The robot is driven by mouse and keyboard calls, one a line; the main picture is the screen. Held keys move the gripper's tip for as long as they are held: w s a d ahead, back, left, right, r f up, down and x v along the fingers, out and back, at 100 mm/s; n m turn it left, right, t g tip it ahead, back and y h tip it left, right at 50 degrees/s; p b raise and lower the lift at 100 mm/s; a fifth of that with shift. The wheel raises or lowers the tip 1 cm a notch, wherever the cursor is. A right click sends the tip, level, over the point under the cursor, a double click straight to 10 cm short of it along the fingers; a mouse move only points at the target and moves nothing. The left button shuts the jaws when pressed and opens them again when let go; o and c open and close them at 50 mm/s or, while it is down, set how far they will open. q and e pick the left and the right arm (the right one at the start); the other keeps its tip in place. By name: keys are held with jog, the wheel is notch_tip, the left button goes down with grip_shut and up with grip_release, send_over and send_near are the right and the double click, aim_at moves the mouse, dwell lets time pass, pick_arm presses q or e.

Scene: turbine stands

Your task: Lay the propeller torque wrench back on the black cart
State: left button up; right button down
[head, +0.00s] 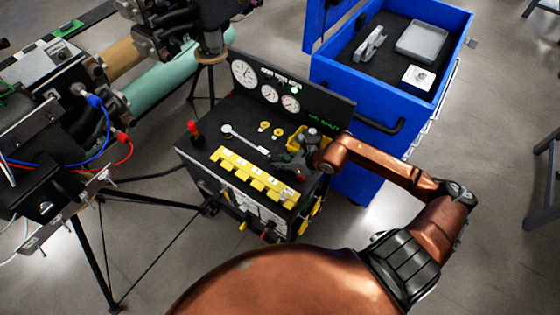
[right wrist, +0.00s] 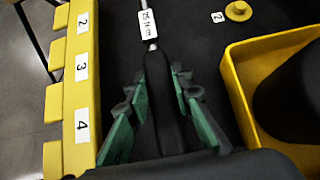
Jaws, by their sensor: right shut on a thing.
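The torque wrench (head: 243,138) has a silver head and shaft with a white tag; it points to the far left over the top of the black cart (head: 225,113). In the right wrist view its dark handle (right wrist: 157,90) lies between the green finger pads, and the tag reads 25 N·m. My right gripper (head: 284,163) is shut on that handle; it also shows in the right wrist view (right wrist: 156,88). The wrench is low over the cart top, but I cannot tell whether it touches. My left gripper is not in view.
A yellow numbered rack (head: 254,176) runs along the cart's front edge. Yellow discs (head: 265,126) and a yellow tray (right wrist: 240,88) are close by. A gauge panel (head: 290,92) stands behind. A blue tool cabinet (head: 345,92) is at the right, turbine stands at the left.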

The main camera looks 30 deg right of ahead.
jog(key=shift+s+f+b, duration=0.25)
jog(key=shift+f+b, duration=0.05)
jog(key=shift+f, duration=0.4)
jog(key=c, duration=1.6)
grip_release()
jog(key=shift+w, duration=0.15)
jog(key=shift+f, duration=0.1)
jog(key=shift+o, duration=0.7)
jog(key=shift+s+d+r+p, duration=0.1)
jog(key=shift+s+r+p, duration=0.15)
jog(key=shift+r+p, duration=0.15)
jog(key=shift+s+d+r+p, duration=0.1)
jog(key=shift+s+r+p, duration=0.15)
jog(key=shift+r, duration=0.2)
jog(key=shift+p+v, duration=2.1)
jog(key=shift+v, duration=0.6)
